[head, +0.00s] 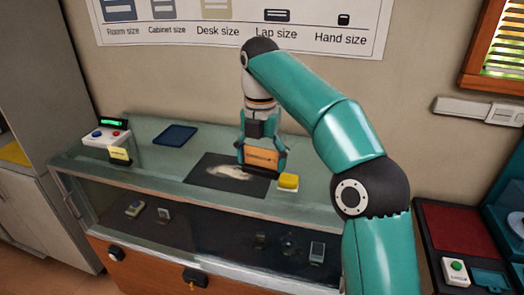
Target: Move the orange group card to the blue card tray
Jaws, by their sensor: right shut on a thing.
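My right gripper (262,166) points down over the glass display counter, at the right edge of a dark mat. It is shut on the orange group card (262,156), which stands upright between its fingers and faces me. I cannot tell whether the card's lower edge touches the surface. The blue card tray (175,135) lies flat on the counter top, to the left of the gripper and farther back. It looks empty. My left gripper is not in view.
The dark mat (208,180) with a pale patch lies between tray and gripper. A yellow block on a pale base (288,181) stands close to the gripper's right. A button box (104,137) with a green display and a yellow note (120,153) are at the left.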

